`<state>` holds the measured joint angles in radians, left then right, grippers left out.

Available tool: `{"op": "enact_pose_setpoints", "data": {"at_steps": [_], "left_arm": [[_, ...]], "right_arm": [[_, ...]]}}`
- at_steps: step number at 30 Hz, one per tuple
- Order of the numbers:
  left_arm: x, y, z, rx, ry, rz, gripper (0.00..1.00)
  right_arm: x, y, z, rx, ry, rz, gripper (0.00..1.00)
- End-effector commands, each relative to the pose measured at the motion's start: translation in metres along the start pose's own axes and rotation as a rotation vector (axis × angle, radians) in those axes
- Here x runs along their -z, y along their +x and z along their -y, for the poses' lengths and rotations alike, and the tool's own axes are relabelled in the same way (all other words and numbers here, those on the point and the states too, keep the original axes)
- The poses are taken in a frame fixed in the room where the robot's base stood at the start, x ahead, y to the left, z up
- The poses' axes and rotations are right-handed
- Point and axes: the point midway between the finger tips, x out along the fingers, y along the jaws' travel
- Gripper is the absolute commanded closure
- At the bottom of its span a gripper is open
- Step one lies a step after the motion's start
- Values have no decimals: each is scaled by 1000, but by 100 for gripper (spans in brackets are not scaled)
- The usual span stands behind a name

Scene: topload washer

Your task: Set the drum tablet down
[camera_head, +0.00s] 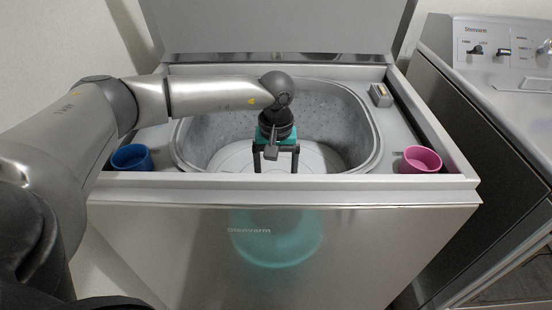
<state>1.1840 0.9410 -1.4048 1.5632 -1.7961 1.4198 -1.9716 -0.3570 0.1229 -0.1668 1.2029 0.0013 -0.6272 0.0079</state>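The topload washer (235,190) stands in front of me with its lid (280,25) raised. Its oval grey drum (350,125) is open, with a pale round plate (320,158) at the bottom. My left gripper (275,169) points down into the drum near its front middle. Its two dark fingers are spread apart, with no object clearly seen between their tips. I cannot make out a drum tablet; the drum floor behind the gripper and front rim is partly hidden. My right gripper is not in view.
A blue cup (131,157) stands on the washer's left ledge and a pink cup (420,159) on the right ledge. A small grey box (381,95) sits at the back right of the rim. Another machine (500,70) stands to the right.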

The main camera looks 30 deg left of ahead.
Motion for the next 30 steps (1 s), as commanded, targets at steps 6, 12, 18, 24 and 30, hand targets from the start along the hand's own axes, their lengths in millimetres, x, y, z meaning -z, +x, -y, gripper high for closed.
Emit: {"op": "enact_pose_setpoints", "data": {"at_steps": [6, 12, 18, 24, 30], "left_arm": [[0, -23, 0, 0, 0, -1, 15], [0, -29, 0, 0, 1, 0, 15], [0, -28, 0, 0, 1, 0, 15], [0, -28, 0, 0, 0, 0, 15], [0, -29, 0, 0, 0, 0, 15]], "right_arm": [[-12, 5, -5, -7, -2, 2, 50], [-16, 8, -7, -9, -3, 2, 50], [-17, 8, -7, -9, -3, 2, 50], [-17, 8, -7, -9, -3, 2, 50], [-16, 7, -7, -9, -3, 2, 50]]}}
